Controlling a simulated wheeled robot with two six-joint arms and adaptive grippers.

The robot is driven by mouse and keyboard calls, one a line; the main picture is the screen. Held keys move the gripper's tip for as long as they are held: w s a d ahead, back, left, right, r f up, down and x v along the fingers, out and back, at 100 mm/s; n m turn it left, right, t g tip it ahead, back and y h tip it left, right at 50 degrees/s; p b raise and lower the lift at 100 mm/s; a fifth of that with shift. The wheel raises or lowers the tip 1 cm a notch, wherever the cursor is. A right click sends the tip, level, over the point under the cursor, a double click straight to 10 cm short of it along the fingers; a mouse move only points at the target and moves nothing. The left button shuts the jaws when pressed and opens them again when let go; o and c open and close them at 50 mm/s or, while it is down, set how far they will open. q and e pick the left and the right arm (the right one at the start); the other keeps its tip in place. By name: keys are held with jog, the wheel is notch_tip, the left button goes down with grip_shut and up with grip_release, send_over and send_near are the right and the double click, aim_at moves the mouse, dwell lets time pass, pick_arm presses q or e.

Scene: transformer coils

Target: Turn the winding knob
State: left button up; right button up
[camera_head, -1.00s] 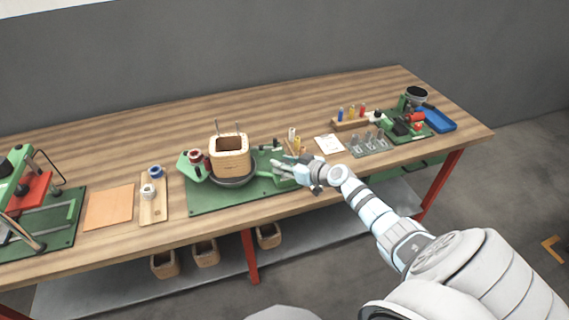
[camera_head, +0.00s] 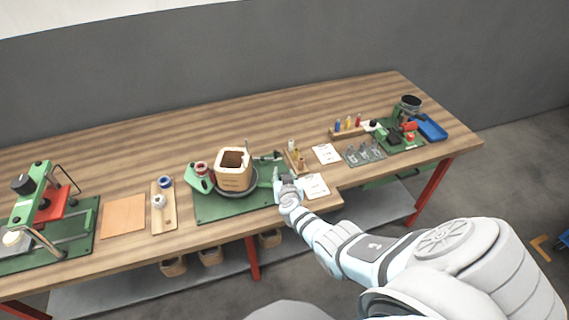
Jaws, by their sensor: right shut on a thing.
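The winding stand has a green base plate (camera_head: 225,212) on the front middle of the table. A square wooden coil former (camera_head: 234,177) sits upright on its dark round turntable (camera_head: 250,190). A green bracket with a red-topped spool (camera_head: 201,170) stands at its left. My right gripper (camera_head: 279,180) is at the right end of the stand, pointing away from me and shut. The winding knob itself is hidden behind its fingers, and it appears to be gripped there. My left gripper is out of view.
To the left are a wooden tray (camera_head: 164,212), an orange sheet (camera_head: 123,216) and a green-and-red press (camera_head: 40,205). The back of the table is clear.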

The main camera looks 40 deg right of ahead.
jog(key=shift+w+m+g+h+b, duration=0.1)
jog(key=shift+m+g+h+b, duration=0.2)
jog(key=shift+m+g+h, duration=0.7)
jog(key=shift+m+h, duration=0.3)
jog(key=shift+m, duration=0.1)
jog(key=o, duration=1.2)
jog(key=shift+c, duration=0.2)
jog(key=v, duration=0.7)
jog(key=shift+s+a, duration=0.15)
jog(key=shift+s, duration=0.15)
jog(key=shift+w+r+b, duration=0.1)
jog(key=shift+r+b, duration=0.05)
jog(key=shift+b, duration=0.15)
